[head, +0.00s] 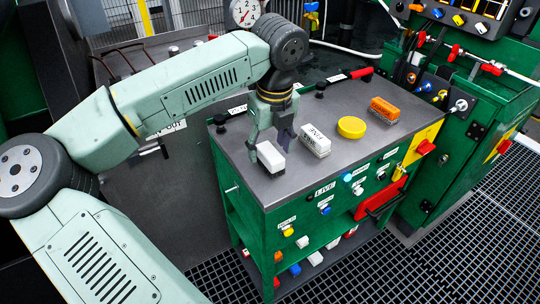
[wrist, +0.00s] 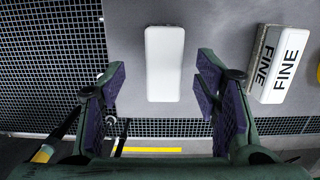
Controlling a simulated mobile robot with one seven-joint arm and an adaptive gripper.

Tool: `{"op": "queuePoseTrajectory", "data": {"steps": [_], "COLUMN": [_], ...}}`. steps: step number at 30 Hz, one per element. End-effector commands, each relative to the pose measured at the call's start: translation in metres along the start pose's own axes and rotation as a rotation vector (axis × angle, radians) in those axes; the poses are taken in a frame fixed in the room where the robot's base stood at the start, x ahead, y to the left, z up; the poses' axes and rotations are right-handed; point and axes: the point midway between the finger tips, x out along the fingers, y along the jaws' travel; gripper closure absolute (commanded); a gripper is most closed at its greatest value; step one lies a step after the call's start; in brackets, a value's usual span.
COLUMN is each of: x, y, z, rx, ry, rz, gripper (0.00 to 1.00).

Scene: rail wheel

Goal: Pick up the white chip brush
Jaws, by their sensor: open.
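The white chip brush looks to be the plain white block with a dark underside (head: 270,157), lying near the front left edge of the grey bench top. In the wrist view the white block (wrist: 164,63) is seen from above, upright in the picture, centred between the fingers and ahead of them. My gripper (head: 271,138) is just above it, pointing down, open and empty. In the wrist view my gripper (wrist: 160,92) shows its purple finger pads apart, with a gap on each side of the block's width. I cannot tell the exact height between them.
A white block marked FINE (head: 315,140) lies close on the right, also in the wrist view (wrist: 280,63). Beyond it are a yellow disc (head: 351,127) and an orange block (head: 384,108). Black knobs stand on the grey bench top (head: 320,180). Its front edge is near.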

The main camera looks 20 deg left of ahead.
Motion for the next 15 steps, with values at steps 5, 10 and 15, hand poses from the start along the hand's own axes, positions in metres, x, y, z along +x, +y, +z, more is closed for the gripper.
{"op": "queuePoseTrajectory", "data": {"steps": [5, 10, 15], "x": [0.025, 0.035, 0.035], "y": [-0.004, -0.004, -0.004], "z": [0.000, 0.000, 0.000], "rx": [0.002, 0.002, 0.002], "ry": [0.003, 0.001, 0.001], "rz": [-0.001, -0.002, -0.002], "gripper": [0.43, 0.43, 0.43]}}
